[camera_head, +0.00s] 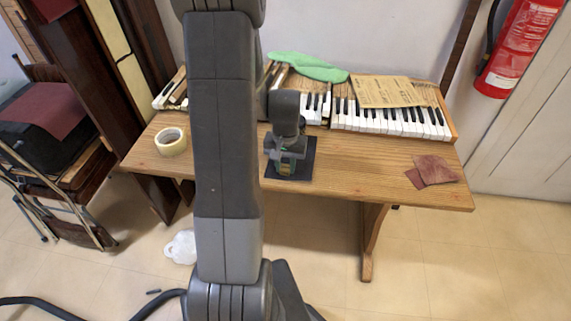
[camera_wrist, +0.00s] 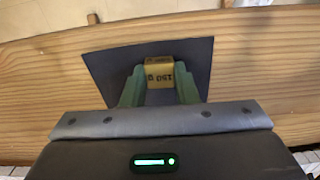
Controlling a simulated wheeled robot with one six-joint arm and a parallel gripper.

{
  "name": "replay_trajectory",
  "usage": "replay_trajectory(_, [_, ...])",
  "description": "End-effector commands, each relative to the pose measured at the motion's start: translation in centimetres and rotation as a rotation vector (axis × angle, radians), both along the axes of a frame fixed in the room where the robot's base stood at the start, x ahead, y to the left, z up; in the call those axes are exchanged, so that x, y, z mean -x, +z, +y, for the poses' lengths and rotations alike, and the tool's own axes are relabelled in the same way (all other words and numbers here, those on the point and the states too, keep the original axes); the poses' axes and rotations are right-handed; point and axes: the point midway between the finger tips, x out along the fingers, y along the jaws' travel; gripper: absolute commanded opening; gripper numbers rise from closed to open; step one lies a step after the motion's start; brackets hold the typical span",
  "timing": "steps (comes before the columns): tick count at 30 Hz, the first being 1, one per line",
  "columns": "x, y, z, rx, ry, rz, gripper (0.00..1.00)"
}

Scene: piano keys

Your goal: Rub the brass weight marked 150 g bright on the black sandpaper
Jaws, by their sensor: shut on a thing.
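The brass weight (camera_wrist: 159,75) is a yellow block with "150 g" on its face, seen upside down in the wrist view. My gripper (camera_wrist: 159,92) is shut on it, with a green finger on each side. The black sandpaper (camera_wrist: 105,69) is a dark sheet on the wooden table, right under the weight; I cannot tell whether the weight touches it. In the head view my gripper (camera_head: 287,164) points down over the sandpaper (camera_head: 303,169), and the weight is small and mostly hidden between the fingers.
Behind the sandpaper are piano keys (camera_head: 390,117), a green cloth (camera_head: 308,67) and a brown paper sheet (camera_head: 388,91). A tape roll (camera_head: 171,141) sits at the table's left, reddish sandpaper pieces (camera_head: 432,170) at its right. The tabletop (camera_head: 360,165) between is clear.

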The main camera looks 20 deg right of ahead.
Motion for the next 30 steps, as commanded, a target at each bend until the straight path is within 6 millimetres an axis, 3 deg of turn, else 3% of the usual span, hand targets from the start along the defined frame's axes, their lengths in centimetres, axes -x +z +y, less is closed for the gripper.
replay_trajectory(2, [-0.1, 2.4, 0.1, 0.002, 0.002, -0.006, 0.01])
replay_trajectory(30, [-0.4, 8.1, 0.6, 0.001, 0.008, -0.002, 0.01])
